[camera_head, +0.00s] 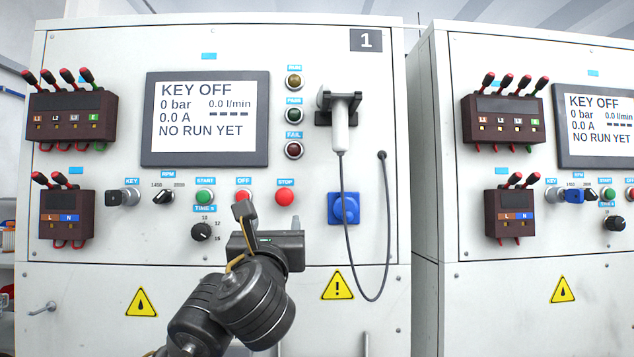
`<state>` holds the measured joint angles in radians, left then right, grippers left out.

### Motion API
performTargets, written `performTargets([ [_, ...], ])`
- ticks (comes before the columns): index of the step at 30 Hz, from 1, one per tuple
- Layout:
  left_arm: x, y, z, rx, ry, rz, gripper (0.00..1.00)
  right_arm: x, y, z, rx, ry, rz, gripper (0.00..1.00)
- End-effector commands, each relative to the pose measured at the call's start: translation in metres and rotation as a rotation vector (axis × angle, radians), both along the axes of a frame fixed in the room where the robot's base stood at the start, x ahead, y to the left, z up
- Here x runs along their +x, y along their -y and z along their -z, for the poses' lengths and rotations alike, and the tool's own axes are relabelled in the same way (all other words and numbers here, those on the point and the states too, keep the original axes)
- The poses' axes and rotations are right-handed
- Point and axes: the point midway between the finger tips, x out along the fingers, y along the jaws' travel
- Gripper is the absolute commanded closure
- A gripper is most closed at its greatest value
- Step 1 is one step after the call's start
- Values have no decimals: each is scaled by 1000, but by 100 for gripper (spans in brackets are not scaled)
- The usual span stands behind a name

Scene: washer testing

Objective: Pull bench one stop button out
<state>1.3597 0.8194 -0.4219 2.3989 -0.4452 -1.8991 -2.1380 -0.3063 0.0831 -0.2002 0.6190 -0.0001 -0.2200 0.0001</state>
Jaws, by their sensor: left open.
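Bench one (110,225) is the white cabinet marked 1 at left and centre. Its red STOP button (284,197) sits on the panel under a blue STOP label and shows fully. My left gripper (268,215) is open and empty, just below the STOP button. One dark finger stands up to the left of the button, the other lower to its right. No contact with the button shows. The left finger overlaps the lower part of the red OFF button (243,195). My right gripper is not in view.
The green START button (204,197), key switch (122,197) and time dial (201,231) lie to the left. A white handset (340,130) hangs at right with a looping cable, above a blue socket (344,208). The screen (207,118) reads KEY OFF. A second bench (520,265) stands at right.

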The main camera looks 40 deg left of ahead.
Motion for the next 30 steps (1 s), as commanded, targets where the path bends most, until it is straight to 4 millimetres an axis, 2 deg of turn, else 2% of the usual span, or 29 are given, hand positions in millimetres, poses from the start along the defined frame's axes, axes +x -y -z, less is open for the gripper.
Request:
performTargets([
  [1,-4,6,-7,11,4,-18,43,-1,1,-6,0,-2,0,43],
  [4,-7,11,-8,22,5,-44,43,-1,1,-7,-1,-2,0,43],
  [11,-2,7,-10,24,2,-50,43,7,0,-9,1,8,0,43],
  [24,52,-40,-41,24,0,-52,43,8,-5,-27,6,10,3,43],
  [30,66,-48,-47,26,2,-47,43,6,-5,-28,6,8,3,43],
])
